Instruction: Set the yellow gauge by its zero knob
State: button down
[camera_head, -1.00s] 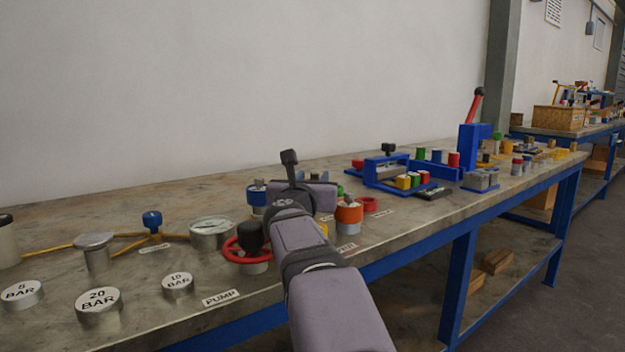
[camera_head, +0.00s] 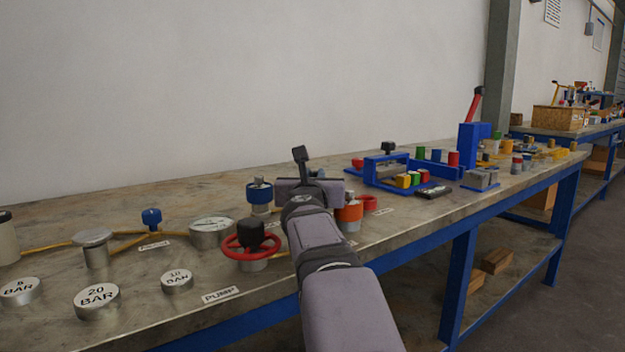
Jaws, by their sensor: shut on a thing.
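My gripper (camera_head: 308,187) is at the end of my arm, just above the bench between a blue vessel and an orange vessel (camera_head: 349,215). I see it from behind. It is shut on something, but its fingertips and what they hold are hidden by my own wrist. The yellow gauge and its zero knob cannot be made out; my arm covers the spot between the two vessels. The blue vessel (camera_head: 259,196) has a grey top and stands just left of my gripper. The orange vessel also has a grey top and stands just to the right.
A red handwheel (camera_head: 251,240) with a black knob stands left of my arm by the PUMP label (camera_head: 220,295). A round dial (camera_head: 211,232) and several BAR weights (camera_head: 97,300) are farther left. A blue fixture (camera_head: 385,170) stands to the right.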

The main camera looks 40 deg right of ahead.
jog(key=shift+n+t+y, duration=0.3)
jog(key=shift+y, duration=0.1)
jog(key=c, duration=1.7)
grip_release()
jog(key=shift+o, duration=0.2)
notch_tip(320, 180, up, 10)
jog(key=p, duration=0.9)
